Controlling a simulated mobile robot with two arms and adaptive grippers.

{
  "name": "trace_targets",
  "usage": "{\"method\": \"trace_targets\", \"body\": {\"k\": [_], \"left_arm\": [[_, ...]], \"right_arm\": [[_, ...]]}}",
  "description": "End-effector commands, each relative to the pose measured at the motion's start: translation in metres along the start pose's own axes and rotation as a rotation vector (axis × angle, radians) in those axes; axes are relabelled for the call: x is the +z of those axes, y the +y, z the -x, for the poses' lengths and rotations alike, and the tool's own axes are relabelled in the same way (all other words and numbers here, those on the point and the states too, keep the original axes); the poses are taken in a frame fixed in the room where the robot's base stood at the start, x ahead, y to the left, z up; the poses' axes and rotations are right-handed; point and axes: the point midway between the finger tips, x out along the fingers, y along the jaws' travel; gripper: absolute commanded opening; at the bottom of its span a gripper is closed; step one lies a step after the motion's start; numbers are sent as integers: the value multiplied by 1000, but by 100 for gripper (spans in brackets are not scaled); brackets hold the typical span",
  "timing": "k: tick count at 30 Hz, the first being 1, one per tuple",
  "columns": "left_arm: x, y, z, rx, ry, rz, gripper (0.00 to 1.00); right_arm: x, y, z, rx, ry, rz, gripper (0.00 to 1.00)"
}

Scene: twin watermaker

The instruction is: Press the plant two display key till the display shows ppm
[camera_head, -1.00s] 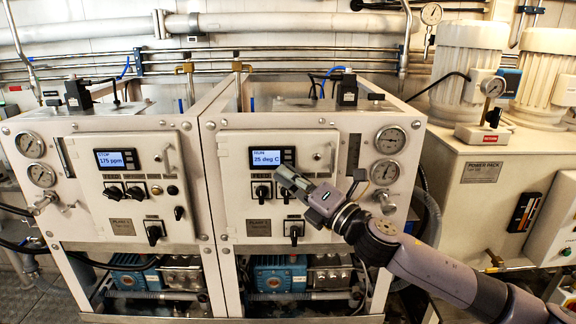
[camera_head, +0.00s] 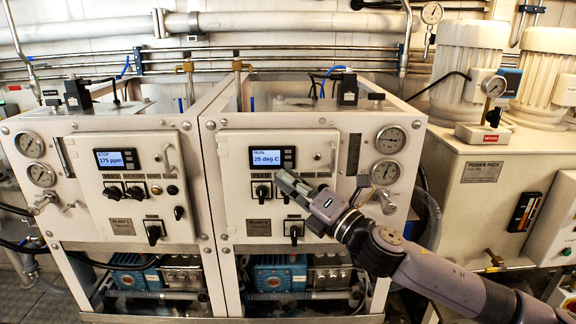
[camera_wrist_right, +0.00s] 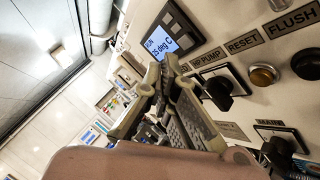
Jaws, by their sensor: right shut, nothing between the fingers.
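The plant two panel is the right-hand white cabinet front, and its display (camera_head: 266,158) reads RUN and 25 deg C. A dark column of display keys (camera_head: 289,157) sits at the display's right edge. The wrist view shows the same display (camera_wrist_right: 161,38) at a slant, with the keys (camera_wrist_right: 182,19) beside it. My right gripper (camera_head: 281,178) is shut and empty, its tip just below the keys in the head view. In the wrist view the fingertips (camera_wrist_right: 164,70) lie just below the display; whether they touch the panel cannot be told. My left gripper is out of view.
Below the display are selector knobs (camera_head: 262,190), partly hidden by my gripper. A main switch (camera_head: 294,229) sits lower, and gauges (camera_head: 386,171) are at the right. The plant one panel at left has its own display (camera_head: 116,159), reading STOP and 175 ppm.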

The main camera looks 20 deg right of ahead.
Motion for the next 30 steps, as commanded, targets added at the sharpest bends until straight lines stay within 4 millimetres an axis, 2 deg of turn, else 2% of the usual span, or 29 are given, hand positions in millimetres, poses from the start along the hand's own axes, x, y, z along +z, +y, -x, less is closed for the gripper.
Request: {"method": "trace_targets", "body": {"k": [12,30], "left_arm": [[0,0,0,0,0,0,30],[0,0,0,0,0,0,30]], "right_arm": [[-20,20,28,-1,1,-1,0],[-22,22,30,-1,0,0,0]]}}
